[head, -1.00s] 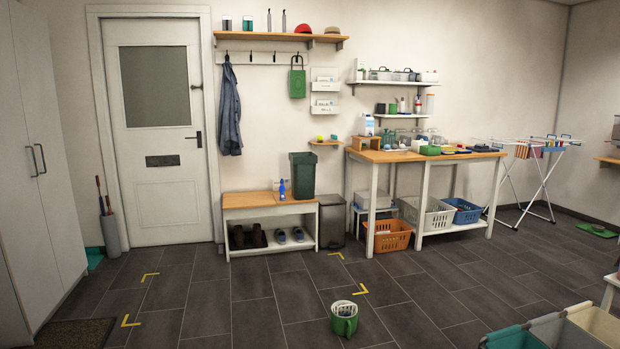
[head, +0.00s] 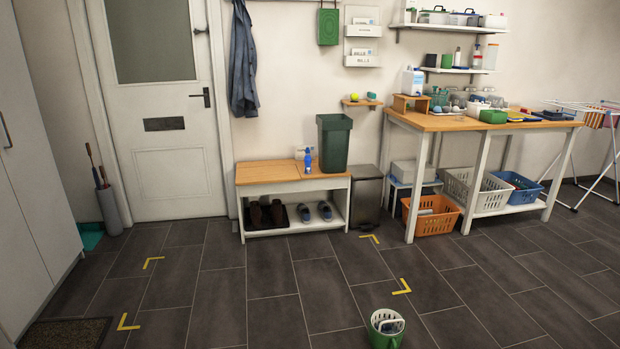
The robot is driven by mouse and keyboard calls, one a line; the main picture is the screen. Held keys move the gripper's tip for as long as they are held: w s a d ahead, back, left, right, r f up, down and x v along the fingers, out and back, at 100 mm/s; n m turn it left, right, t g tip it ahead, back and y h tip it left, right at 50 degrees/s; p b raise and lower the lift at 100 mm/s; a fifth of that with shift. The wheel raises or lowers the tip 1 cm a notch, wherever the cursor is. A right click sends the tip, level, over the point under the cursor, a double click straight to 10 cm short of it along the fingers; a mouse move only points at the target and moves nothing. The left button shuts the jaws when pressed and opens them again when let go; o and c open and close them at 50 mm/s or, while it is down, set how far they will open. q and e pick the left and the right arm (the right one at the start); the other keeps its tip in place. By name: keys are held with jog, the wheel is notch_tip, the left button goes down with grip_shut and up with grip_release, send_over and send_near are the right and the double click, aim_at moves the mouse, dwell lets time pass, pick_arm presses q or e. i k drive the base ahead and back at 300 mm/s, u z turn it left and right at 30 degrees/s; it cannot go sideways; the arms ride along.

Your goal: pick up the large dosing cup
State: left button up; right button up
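I cannot pick out the large dosing cup with certainty at this distance. Several small cups and containers stand on the wooden worktable (head: 450,122) at the right, too small to tell apart; a white tub-like thing (head: 478,106) is among them. A small pale thing (head: 300,154) stands on the low bench (head: 262,174), partly behind a blue spray bottle (head: 308,161). Neither of my grippers is in view.
An orange basket (head: 432,222) and a grey pedal bin (head: 367,198) stand by the worktable. The middle tiled floor, with yellow corner marks, is clear.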

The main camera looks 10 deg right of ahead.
aim_at(460, 114)
jog(key=i, duration=4.5)
jog(key=z, duration=2.35)
jog(key=i, duration=2.25)
jog(key=z, duration=1.95)
jog(key=i, duration=0.35)
jog(key=u, duration=2.85)
